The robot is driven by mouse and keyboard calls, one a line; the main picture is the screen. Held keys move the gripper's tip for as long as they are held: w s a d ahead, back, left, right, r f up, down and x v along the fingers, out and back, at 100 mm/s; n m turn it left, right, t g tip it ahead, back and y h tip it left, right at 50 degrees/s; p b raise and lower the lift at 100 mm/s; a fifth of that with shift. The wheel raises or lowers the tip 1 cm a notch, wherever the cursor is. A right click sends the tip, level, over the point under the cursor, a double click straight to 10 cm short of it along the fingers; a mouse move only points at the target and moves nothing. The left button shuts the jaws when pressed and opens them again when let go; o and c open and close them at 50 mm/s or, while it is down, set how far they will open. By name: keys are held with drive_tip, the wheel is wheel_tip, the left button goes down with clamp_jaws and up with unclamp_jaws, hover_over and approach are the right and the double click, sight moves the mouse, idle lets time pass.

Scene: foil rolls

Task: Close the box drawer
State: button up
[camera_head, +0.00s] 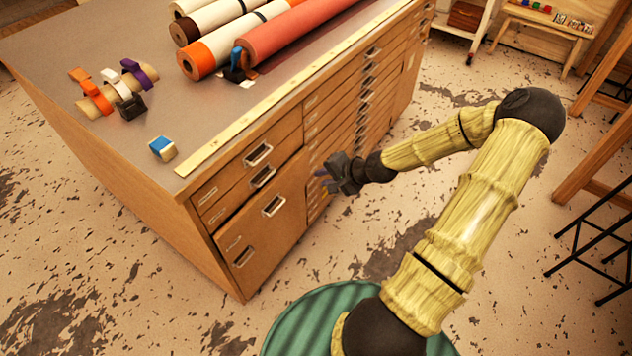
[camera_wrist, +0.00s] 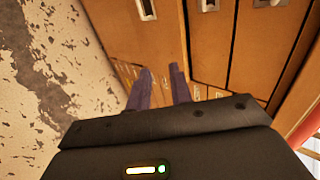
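The wooden cabinet (camera_head: 160,200) has several drawers at its near end. A tall lower drawer front (camera_head: 270,225) with a metal handle stands a little proud of the shallower fronts above it, so it looks partly open. In the wrist view this front (camera_wrist: 125,45) is at upper left, with a dark gap along its right edge. My gripper (camera_head: 319,176) is just right of that front, before the stack of shallow drawers. In the wrist view its two purple fingers (camera_wrist: 161,72) are apart with nothing between them. Contact with the cabinet cannot be told.
Stools (camera_head: 600,250) stand at right. The worn floor before the drawers is clear.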

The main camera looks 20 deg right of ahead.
drive_tip(key=shift+o, duration=0.3)
drive_tip(key=shift+s+a+n, duration=0.25)
drive_tip(key=shift+a+n, duration=0.05)
drive_tip(key=shift+a, duration=0.1)
drive_tip(key=s+a+r+n+g+h, duration=0.2)
drive_tip(key=s+a+r+n, duration=0.3)
drive_tip(key=s+r, duration=0.2)
drive_tip(key=s+a+r+n+g+h, duration=0.3)
drive_tip(key=s+a+r+n, duration=0.2)
drive_tip(key=s+r, duration=0.3)
drive_tip(key=shift+s+a+n, duration=0.15)
drive_tip(key=shift+s+n, duration=0.05)
drive_tip(key=shift+n, duration=0.2)
drive_tip(key=shift+a, duration=0.1)
